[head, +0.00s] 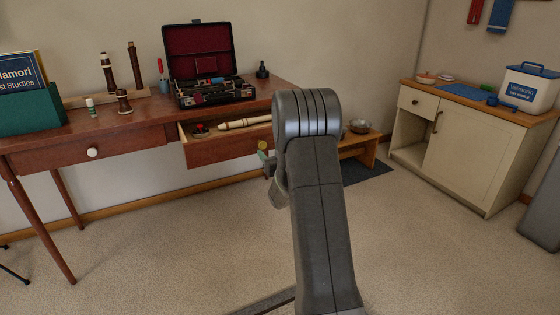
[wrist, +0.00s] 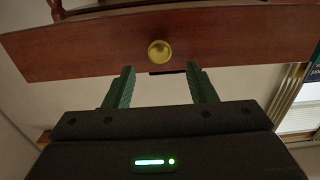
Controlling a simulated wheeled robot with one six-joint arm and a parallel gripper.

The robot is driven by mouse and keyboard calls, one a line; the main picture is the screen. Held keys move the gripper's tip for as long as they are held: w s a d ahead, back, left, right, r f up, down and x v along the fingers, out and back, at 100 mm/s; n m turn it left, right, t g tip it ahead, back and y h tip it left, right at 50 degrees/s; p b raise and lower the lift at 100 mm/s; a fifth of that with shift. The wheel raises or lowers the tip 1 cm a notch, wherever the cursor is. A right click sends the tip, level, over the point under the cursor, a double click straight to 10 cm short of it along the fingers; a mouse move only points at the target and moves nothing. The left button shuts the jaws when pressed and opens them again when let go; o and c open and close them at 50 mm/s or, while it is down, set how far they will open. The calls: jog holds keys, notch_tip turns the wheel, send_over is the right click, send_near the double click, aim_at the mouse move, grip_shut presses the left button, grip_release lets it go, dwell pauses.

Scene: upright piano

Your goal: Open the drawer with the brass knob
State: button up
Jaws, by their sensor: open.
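The drawer with the brass knob (head: 222,150) is on the right side of the reddish wooden desk. It stands out from the desk, with its inside showing. The round brass knob (wrist: 159,52) is on its front in the wrist view, and a small part of it shows in the head view (head: 263,146). My gripper (wrist: 161,72) is open, with its green fingers spread to either side below the knob in the wrist view. Nothing is between the fingers, and the knob appears just past their tips. In the head view my arm hides the drawer's right end and most of the gripper.
A second drawer (head: 80,152) with a white knob is shut at the left. The open drawer holds a pale flute-like instrument (head: 245,123). An open instrument case (head: 205,60) stands on the desk. A low stool with a metal bowl (head: 359,126) is right of my arm. Carpet in front is clear.

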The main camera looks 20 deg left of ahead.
aim_at(263, 145)
jog(key=p+v, duration=0.1)
jog(key=v, duration=0.7)
jog(key=shift+a, duration=0.1)
jog(key=b+x, duration=0.2)
jog(key=x, duration=1.1)
jog(key=shift+w+a+b, duration=0.25)
jog(key=shift+w+b, duration=0.05)
jog(key=shift+w, duration=0.05)
